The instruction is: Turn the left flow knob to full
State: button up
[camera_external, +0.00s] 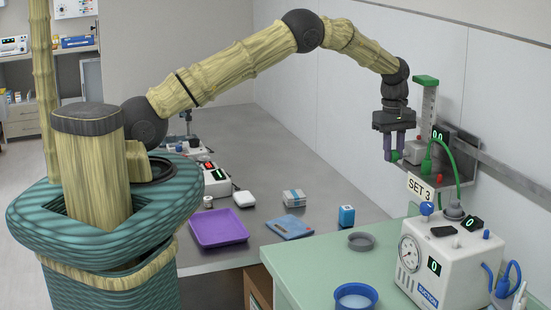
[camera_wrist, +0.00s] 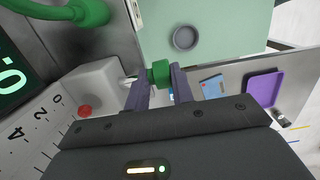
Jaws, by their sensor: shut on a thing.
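The wall-mounted flow unit (camera_external: 414,150) stands at the right, with a grey block body (camera_wrist: 92,88) in the wrist view. Its green knob (camera_wrist: 160,73) sticks out of the block on a metal stem, and the same knob shows below the fingers in the outside view (camera_external: 394,156). My gripper (camera_wrist: 160,84) has a finger on each side of the knob and is shut on it. In the outside view my gripper (camera_external: 394,150) points down at the unit's left side. A dark display (camera_external: 437,135) on the unit reads 0.0. The knob's turn angle cannot be told.
A green hose (camera_external: 452,160) runs from the unit. A blue bowl (camera_external: 355,296), a grey dish (camera_external: 361,241) and a purple tray (camera_external: 219,228) lie lower down.

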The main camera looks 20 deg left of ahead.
jog(key=g+h, duration=0.2)
jog(key=a+g+h, duration=0.1)
jog(key=shift+w+f+g, duration=0.25)
jog(key=shift+f+g, duration=0.05)
jog(key=shift+f, duration=0.05)
jog(key=g+h+b, duration=0.3)
jog(key=b, duration=0.1)
jog(key=f+g+h+b, duration=0.1)
jog(key=g+h+b, duration=0.2)
jog(key=b, duration=0.2)
jog(key=f+g+h+b, duration=0.1)
jog(key=g+h+b, duration=0.1)
jog(key=b, duration=0.3)
jog(key=shift+w+a+f+g+h, duration=0.1)
jog(key=shift+w+a+g+h, duration=0.15)
jog(key=shift+g+h, duration=0.25)
jog(key=o, duration=0.9)
jog(key=shift+c, duration=0.2)
jog(key=shift+r, duration=0.35)
jog(key=shift+w, duration=0.1)
